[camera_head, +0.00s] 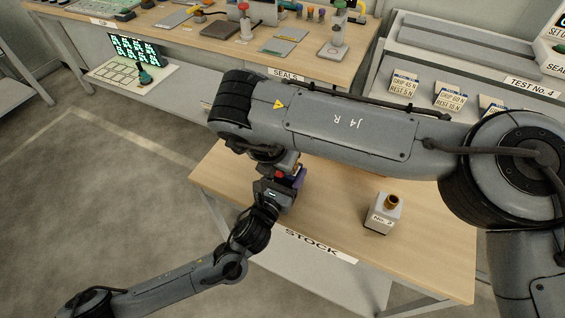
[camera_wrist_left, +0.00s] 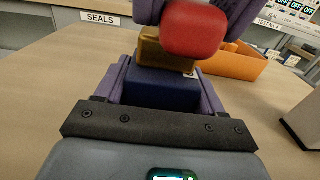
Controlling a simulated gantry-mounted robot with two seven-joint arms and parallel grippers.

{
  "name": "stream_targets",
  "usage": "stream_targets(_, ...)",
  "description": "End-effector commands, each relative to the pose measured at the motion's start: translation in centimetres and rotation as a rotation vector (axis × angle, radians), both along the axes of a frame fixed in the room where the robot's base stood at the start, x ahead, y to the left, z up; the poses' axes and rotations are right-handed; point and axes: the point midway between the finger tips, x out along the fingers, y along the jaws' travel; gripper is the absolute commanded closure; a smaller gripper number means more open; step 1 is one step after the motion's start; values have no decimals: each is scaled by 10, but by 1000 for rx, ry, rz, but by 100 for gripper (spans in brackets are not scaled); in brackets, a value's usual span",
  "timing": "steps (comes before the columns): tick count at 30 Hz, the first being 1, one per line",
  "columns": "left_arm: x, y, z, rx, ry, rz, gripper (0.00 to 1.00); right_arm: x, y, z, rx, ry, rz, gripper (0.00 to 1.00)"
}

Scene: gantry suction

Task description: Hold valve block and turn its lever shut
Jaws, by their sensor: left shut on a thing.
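The valve block has a dark blue base (camera_wrist_left: 160,88) and a brass-coloured body (camera_wrist_left: 165,50) above it. My left gripper (camera_wrist_left: 164,82) is shut on the blue base, with one purple finger along each side. The rounded red end of the lever (camera_wrist_left: 194,30) stands above the brass body. Parts of my right gripper (camera_wrist_left: 195,8) show around the red end at the top edge of the left wrist view, cut off by the frame. I cannot tell whether its fingers touch the lever. In the head view my left gripper (camera_head: 284,187) meets the block below my right wrist, which hides most of it.
A pale block marked No. 2 with a brass top (camera_head: 383,213) stands to the right on the wooden STOCK table (camera_head: 430,245). An orange bin (camera_wrist_left: 236,63) lies behind the valve block. The SEALS bench (camera_head: 180,45) is behind. My right arm spans above the table.

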Motion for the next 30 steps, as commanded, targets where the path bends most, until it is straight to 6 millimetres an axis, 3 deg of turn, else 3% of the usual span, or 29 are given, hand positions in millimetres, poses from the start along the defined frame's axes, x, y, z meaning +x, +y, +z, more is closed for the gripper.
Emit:
stream_targets(14, -1, -1, 0, 0, 0, -2, 99, 1, 1, 0, 2, -2, -17, 100)
stream_targets(15, -1, -1, 0, 0, 0, -2, 99, 1, 1, 0, 2, -2, -17, 73)
stream_targets(20, -1, -1, 0, -1, 0, -2, 99, 1, 1, 0, 1, -2, -17, 49)
stream_targets(30, 0, -1, 0, -1, 0, -1, 99, 0, 1, 2, 1, -1, -16, 49)
